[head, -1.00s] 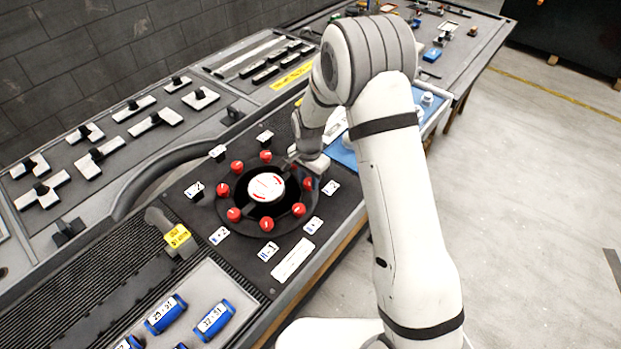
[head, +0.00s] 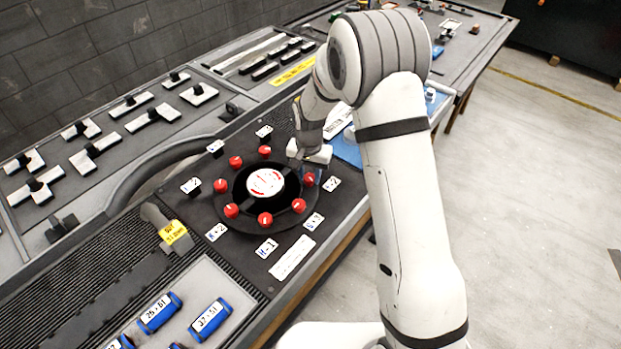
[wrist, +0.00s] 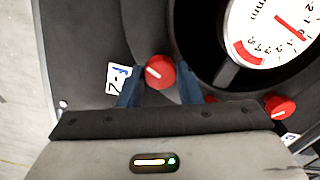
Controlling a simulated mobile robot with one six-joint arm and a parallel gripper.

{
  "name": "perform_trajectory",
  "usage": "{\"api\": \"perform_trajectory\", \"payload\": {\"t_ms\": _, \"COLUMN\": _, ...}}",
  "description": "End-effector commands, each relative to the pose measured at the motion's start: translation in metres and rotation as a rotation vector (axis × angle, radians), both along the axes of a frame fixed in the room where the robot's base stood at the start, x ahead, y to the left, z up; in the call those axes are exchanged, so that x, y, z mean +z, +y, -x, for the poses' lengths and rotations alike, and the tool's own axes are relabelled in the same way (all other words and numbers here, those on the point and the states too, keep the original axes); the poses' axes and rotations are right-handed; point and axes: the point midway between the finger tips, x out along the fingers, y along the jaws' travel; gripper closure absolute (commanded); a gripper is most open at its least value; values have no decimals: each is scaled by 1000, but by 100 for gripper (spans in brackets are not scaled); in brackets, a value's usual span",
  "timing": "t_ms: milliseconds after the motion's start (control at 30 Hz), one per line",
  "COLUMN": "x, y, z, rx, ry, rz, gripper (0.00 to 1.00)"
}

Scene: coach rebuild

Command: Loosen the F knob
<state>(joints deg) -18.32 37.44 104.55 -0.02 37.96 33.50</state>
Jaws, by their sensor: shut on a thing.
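A red knob (wrist: 160,72) with a white line sits between my gripper's two blue fingers (wrist: 158,92) in the wrist view. The fingers are shut on it. In the head view the gripper (head: 308,168) comes down at the right side of the black ring (head: 232,190). A red knob (head: 308,179) and a white label (head: 331,184) show there. The fingertips are small and partly hidden by the wrist in that view.
A round white gauge (head: 265,183) sits inside the ring. Other red knobs stand around it, one close by in the wrist view (wrist: 279,107). Blue cylinders (head: 210,319) lie at the lower left. A curved handrail (head: 150,172) runs behind the panel.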

Motion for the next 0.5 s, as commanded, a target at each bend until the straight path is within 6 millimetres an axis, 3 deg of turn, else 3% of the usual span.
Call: {"api": "perform_trajectory", "payload": {"t_ms": 500, "x": -4, "y": 0, "z": 1, "rx": 489, "ry": 4, "rz": 0, "gripper": 91}}
